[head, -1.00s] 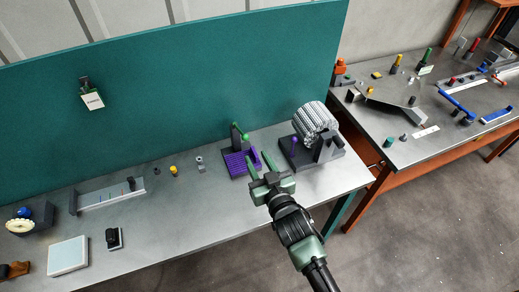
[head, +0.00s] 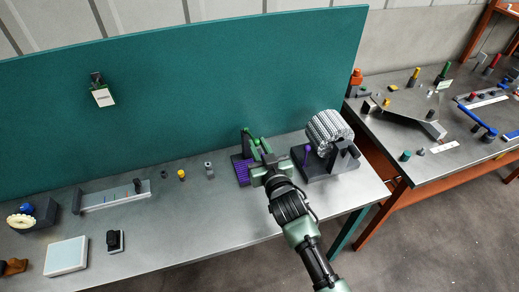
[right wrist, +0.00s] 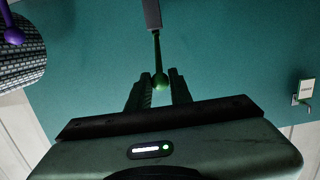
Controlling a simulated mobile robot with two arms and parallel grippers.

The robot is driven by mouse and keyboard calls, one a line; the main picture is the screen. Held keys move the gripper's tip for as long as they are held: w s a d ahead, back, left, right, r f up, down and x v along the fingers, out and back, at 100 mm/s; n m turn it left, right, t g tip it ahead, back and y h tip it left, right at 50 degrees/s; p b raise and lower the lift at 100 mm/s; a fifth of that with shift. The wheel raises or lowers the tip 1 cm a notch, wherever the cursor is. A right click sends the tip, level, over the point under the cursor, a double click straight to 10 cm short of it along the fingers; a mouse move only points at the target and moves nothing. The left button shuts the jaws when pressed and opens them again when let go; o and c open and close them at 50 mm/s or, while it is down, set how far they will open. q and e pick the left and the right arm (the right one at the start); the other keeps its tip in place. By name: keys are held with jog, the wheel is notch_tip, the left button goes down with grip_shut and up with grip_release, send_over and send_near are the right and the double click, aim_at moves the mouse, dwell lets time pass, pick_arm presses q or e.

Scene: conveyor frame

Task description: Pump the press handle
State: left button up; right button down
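The press stands on the bench against the teal panel, with a purple ribbed base (head: 241,172) and a dark upright. Its green handle (head: 247,134) is mostly hidden behind my gripper in the head view. In the right wrist view the handle's thin rod runs from a grey block down to a green ball knob (right wrist: 160,81). My right gripper (head: 260,144) is open, its fingers on either side of the knob. In the right wrist view the gripper (right wrist: 159,82) shows a small gap about the knob; contact is unclear. My left gripper is out of view.
A ribbed grey drum on a dark stand (head: 327,132), with a purple knob (head: 307,150), is close right of my gripper. A small grey part (head: 209,171) and a yellow-topped peg (head: 182,175) stand to the left. The bench front there is clear.

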jog(key=shift+s+d+f+b, duration=0.1)
jog(key=shift+s+f+b, duration=0.15)
jog(key=shift+f+b, duration=0.45)
jog(key=shift+s+d+f+b, duration=0.1)
jog(key=shift+s+f+b, duration=0.25)
jog(key=shift+f, duration=0.7)
jog(key=shift+s+d+f+b, duration=0.1)
jog(key=shift+s+f+b, duration=0.05)
jog(key=shift+f+b, duration=0.6)
jog(key=shift+f, duration=0.2)
notch_tip(320, 180, down, 3)
jog(key=shift+b, duration=1.05)
jog(key=shift+r, duration=0.1)
jog(key=r+p, duration=0.1)
jog(key=r, duration=0.1)
jog(key=r+p, duration=0.1)
jog(key=p, duration=0.1)
jog(key=r+p, duration=0.2)
jog(key=shift+w+a+r, duration=0.15)
jog(key=shift+w+r, duration=0.15)
